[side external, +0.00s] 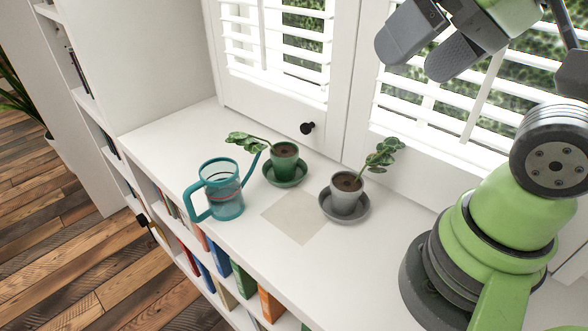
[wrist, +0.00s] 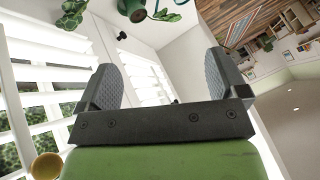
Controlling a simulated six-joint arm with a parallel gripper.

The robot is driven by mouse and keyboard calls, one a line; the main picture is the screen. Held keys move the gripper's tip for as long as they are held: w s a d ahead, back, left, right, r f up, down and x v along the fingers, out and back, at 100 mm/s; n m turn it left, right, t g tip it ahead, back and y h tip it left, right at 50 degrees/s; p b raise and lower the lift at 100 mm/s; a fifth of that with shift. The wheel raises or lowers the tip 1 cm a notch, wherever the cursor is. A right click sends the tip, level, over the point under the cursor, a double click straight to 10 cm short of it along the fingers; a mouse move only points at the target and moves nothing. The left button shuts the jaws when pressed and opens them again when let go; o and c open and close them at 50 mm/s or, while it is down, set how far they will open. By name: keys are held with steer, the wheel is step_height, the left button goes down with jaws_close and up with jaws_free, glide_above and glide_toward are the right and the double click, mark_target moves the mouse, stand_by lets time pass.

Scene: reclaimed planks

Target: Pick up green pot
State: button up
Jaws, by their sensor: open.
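The green pot (side external: 284,162) holds a small leafy plant and stands upright on a green saucer (side external: 286,181) on the white shelf top, close to the window. A grey pot (side external: 346,193) with a similar plant stands on a grey saucer to its right. My gripper (side external: 408,57) is open and empty, high above the shelf at the upper right, well apart from both pots. In the wrist view my gripper (wrist: 163,85) shows two spread fingers with nothing between them. A leafy plant shows at the top left of that view, but its pot is not clearly visible.
A teal watering can (side external: 222,190) stands left of the green pot, its spout reaching close to the plant. A pale square (side external: 297,215) lies in front of the pots. The shuttered window with a black knob (side external: 307,128) rises behind. Books fill the shelves below.

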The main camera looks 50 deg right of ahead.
stand_by(0.3)
steer(key=n+g+h, duration=0.3)
steer(key=n+g, duration=0.3)
steer(key=n, duration=0.4)
glide_above(275, 148)
step_height(275, 148, down, 14)
steer(key=r, duration=0.1)
steer(key=shift+n+g, duration=0.3)
steer(key=f, duration=0.7)
steer(key=shift+w+d+f, duration=0.2)
steer(key=shift+f, duration=0.05)
steer(key=f, duration=0.5)
steer(key=shift+w+d+f, duration=0.25)
steer(key=shift+d+f, duration=0.05)
steer(key=shift+f, duration=0.05)
steer(key=shift+c, duration=0.2)
